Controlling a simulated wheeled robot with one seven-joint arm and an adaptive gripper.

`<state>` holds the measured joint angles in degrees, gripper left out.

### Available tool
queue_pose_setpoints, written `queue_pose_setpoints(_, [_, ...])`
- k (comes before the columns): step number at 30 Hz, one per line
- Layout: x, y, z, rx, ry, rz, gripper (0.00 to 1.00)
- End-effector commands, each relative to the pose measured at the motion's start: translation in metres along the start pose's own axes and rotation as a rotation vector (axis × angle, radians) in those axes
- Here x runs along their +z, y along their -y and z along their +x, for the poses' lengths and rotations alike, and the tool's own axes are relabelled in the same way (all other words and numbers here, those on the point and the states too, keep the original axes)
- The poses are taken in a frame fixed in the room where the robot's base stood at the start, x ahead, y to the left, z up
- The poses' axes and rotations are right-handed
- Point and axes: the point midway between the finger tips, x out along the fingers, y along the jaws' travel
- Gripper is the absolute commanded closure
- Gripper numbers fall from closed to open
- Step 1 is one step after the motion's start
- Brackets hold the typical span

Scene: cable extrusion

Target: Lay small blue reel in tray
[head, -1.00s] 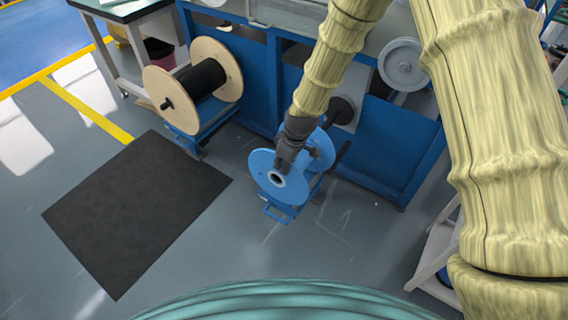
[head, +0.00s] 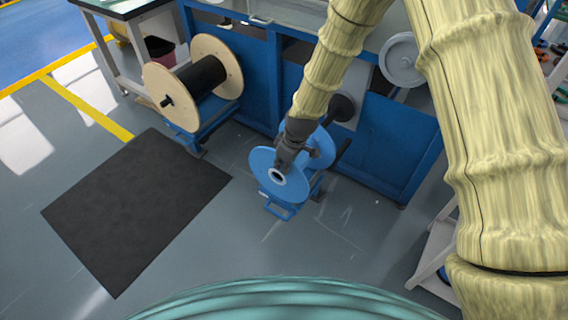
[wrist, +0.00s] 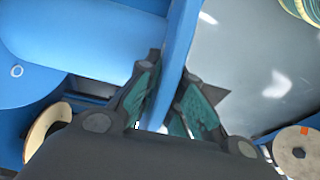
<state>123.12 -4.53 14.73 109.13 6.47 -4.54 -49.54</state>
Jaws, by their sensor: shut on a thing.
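The small blue reel (head: 265,164) is in the middle of the head view, at the blue machine's front, above a low blue stand. Its near flange with a round centre hole faces the camera. My gripper (head: 284,162) reaches down to it from above. In the wrist view my gripper (wrist: 165,118) is shut on the rim of one blue flange (wrist: 178,50), with a finger on each side. The reel's blue barrel (wrist: 75,38) runs to the left there. No tray can be made out for certain.
A large wooden reel with black cable (head: 203,78) stands on a blue stand at left. A black mat (head: 135,210) lies on the open floor. The blue machine (head: 390,150) is close behind the reel. A grey reel (head: 400,62) is on the machine.

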Motion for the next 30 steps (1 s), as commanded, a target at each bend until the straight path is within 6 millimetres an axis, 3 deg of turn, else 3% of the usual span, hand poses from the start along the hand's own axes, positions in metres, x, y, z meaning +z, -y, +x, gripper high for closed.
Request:
queue_pose_setpoints(1, [0.0097, 0.0060, 0.0097, -0.013, 0.016, 0.001, 1.00])
queue_pose_setpoints(26, [0.0129, 0.0063, 0.0170, -0.013, 0.019, 0.000, 1.00])
queue_pose_setpoints(27, [0.0129, 0.0064, 0.0171, -0.013, 0.019, 0.000, 0.84])
queue_pose_setpoints(30, [0.0124, 0.0073, 0.0172, -0.014, 0.019, -0.001, 0.66])
